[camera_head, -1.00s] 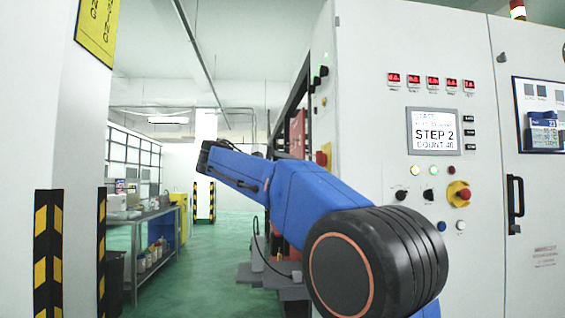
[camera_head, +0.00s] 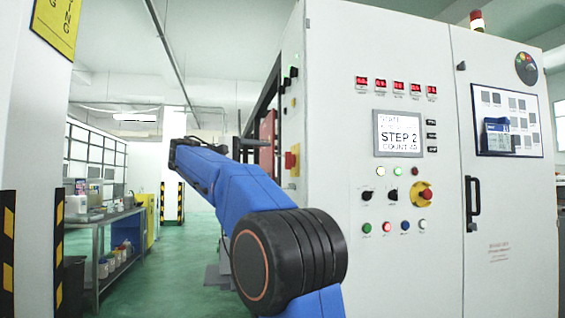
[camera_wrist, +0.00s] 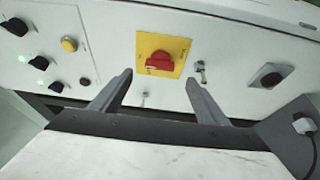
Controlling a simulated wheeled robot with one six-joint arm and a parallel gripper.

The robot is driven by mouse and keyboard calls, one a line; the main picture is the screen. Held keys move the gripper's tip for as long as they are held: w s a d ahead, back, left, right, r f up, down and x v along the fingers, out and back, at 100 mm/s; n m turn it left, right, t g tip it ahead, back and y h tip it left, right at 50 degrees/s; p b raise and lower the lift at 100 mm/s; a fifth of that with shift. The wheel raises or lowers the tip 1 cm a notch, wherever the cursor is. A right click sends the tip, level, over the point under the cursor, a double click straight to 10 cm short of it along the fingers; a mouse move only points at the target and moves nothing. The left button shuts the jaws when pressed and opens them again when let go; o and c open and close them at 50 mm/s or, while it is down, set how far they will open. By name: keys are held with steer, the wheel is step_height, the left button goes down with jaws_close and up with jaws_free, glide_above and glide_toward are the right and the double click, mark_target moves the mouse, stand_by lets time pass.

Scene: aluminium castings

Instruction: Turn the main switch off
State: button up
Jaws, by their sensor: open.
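The main switch is a red rotary handle (camera_wrist: 158,62) on a yellow square plate (camera_wrist: 181,45) on the cabinet's side panel, in the upper middle of the wrist view. In the head view the red and yellow switch (camera_head: 291,160) shows on the narrow left side of the white cabinet. My gripper (camera_wrist: 158,85) is open, with its two grey fingers apart, pointing at the panel just below the switch. Nothing is between the fingers, and they look clear of the handle.
Black knobs with green lights and a yellow button (camera_wrist: 69,44) sit left of the switch. A key switch (camera_wrist: 201,72) and another black knob (camera_wrist: 270,78) are to the right. The cabinet front (camera_head: 338,130) carries a display and a red emergency button (camera_head: 424,194). The green floor at left is open.

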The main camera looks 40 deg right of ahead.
mark_target(289, 161)
steer(key=s+d, duration=0.1)
steer(key=d, duration=0.7)
steer(key=shift+s+d, duration=0.2)
steer(key=shift+d, duration=0.1)
steer(key=c, duration=1)
